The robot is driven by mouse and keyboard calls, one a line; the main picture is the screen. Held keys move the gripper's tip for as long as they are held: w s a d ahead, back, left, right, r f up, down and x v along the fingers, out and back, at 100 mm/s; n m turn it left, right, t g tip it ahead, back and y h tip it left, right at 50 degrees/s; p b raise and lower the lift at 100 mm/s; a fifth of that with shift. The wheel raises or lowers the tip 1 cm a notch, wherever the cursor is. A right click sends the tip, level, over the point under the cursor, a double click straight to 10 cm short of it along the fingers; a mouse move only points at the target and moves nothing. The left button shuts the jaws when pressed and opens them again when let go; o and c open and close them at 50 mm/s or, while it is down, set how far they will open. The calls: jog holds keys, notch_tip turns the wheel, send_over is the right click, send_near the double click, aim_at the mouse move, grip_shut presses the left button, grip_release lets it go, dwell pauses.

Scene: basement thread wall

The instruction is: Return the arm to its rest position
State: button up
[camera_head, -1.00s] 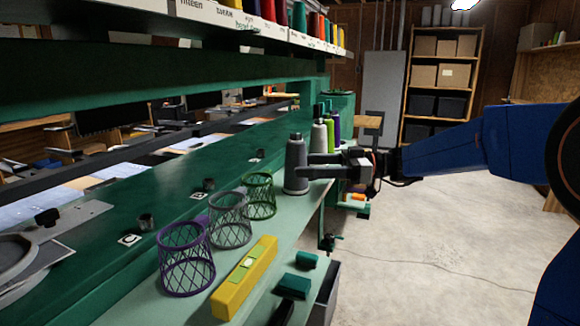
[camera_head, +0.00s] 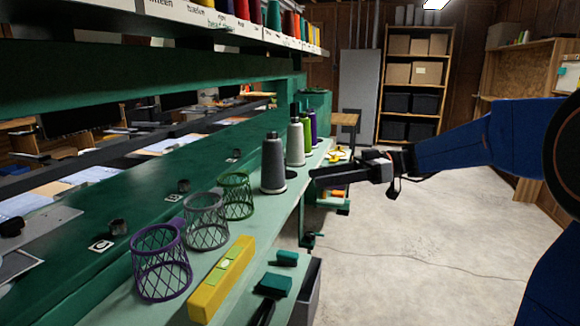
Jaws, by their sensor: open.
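My gripper (camera_head: 316,175) is at the end of my blue arm, which reaches in from the right. It is open and nothing shows between its fingers. It hangs over the right edge of the green bench (camera_head: 232,228), to the right of a grey thread cone (camera_head: 273,166), with a small gap between them. The cone stands upright on the bench. The far finger is partly hidden by the near one.
Purple (camera_head: 161,262), grey (camera_head: 206,220) and green (camera_head: 237,196) mesh cups stand on the bench beside a yellow level (camera_head: 222,278). A white cone (camera_head: 295,143) and other cones stand behind. The concrete floor (camera_head: 420,255) at right is clear.

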jog(key=s+d+f+m+t+h, duration=0.1)
jog(key=s+d+f+m+h, duration=0.1)
jog(key=s+f+m+h, duration=0.5)
jog(key=s+d+f+m+h, duration=0.2)
jog(key=s+f, duration=0.4)
jog(key=s, duration=0.4)
jog(key=s+d+f+m+t+h, duration=0.4)
jog(key=s+d+f+m+h, duration=0.3)
jog(key=s+d, duration=0.3)
jog(key=d+f, duration=0.1)
jog(key=d, duration=0.2)
jog(key=shift+f+m+t, duration=0.2)
jog(key=shift+m+t, duration=0.1)
